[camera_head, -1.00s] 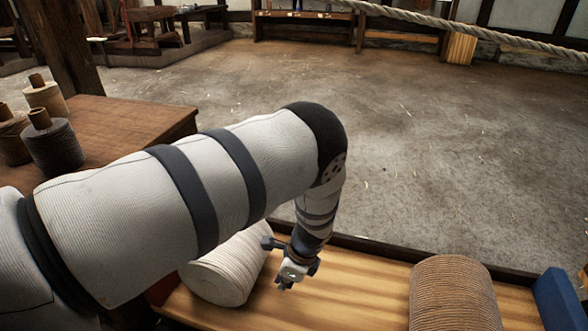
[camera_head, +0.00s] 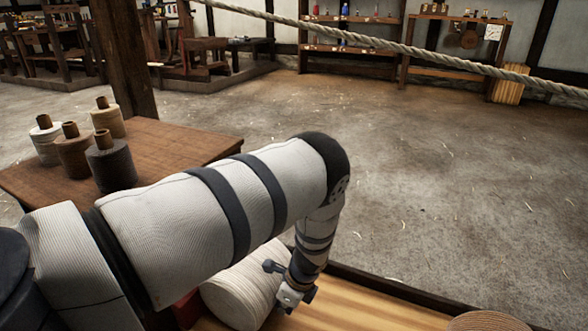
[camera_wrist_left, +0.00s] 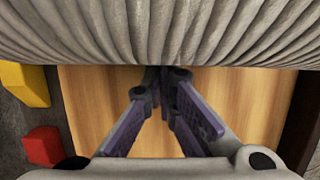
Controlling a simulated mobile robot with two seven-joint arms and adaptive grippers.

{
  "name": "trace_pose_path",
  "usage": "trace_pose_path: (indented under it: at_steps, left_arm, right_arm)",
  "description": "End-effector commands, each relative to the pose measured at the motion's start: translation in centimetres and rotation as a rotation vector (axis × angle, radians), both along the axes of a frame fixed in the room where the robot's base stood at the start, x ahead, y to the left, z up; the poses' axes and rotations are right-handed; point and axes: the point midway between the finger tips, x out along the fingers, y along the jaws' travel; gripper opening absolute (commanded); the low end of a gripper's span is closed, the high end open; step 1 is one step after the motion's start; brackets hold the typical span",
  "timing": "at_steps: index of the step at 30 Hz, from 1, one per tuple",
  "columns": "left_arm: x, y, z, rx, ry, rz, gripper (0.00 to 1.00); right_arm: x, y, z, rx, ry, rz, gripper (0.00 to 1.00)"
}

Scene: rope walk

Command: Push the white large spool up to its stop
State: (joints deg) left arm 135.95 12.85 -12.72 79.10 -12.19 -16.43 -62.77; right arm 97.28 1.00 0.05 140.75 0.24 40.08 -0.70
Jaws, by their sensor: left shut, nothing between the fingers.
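The white large spool (camera_head: 240,292) lies on its side on a wooden board (camera_head: 365,308), partly behind my left forearm in the head view. Its ribbed side (camera_wrist_left: 180,30) fills the top of the left wrist view. My left gripper (camera_head: 291,298) is shut and empty, low over the board at the spool's right side. In the wrist view its closed fingers (camera_wrist_left: 160,82) point at the spool, and their tips meet its lower edge; I cannot tell whether they touch. A red block (camera_head: 187,309) stands at the spool's left end; I cannot tell if they touch. My right gripper is not in view.
A brown spool (camera_head: 490,322) lies further right on the board. A dark rim (camera_head: 400,289) runs along its far edge. A wooden table (camera_head: 185,143) with several small spools stands at left. Red (camera_wrist_left: 43,146) and yellow (camera_wrist_left: 25,83) blocks show beside the board in the wrist view.

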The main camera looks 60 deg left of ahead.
Motion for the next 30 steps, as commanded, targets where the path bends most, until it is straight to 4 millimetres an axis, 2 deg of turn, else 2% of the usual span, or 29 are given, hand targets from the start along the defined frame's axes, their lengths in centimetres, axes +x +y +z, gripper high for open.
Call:
trace_pose_path:
  at_steps: [11,14,21,24,30]
  left_arm:
    - [-0.2,0.2,0.3,0.004,0.005,0.001,0.00]
    - [0.2,-0.3,2.2,0.004,0.002,0.000,0.00]
    - [1.3,-2.1,8.4,0.002,-0.003,-0.001,0.00]
    - [1.5,-2.6,10.2,0.002,-0.002,-0.002,0.00]
    - [1.6,-3.0,11.5,0.001,0.001,-0.002,0.00]
  right_arm:
    - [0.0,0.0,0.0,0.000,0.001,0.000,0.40]
    - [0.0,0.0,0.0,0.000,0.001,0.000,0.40]
    - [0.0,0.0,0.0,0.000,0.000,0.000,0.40]
    - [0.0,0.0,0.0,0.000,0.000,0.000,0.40]
    - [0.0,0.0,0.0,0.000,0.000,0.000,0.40]
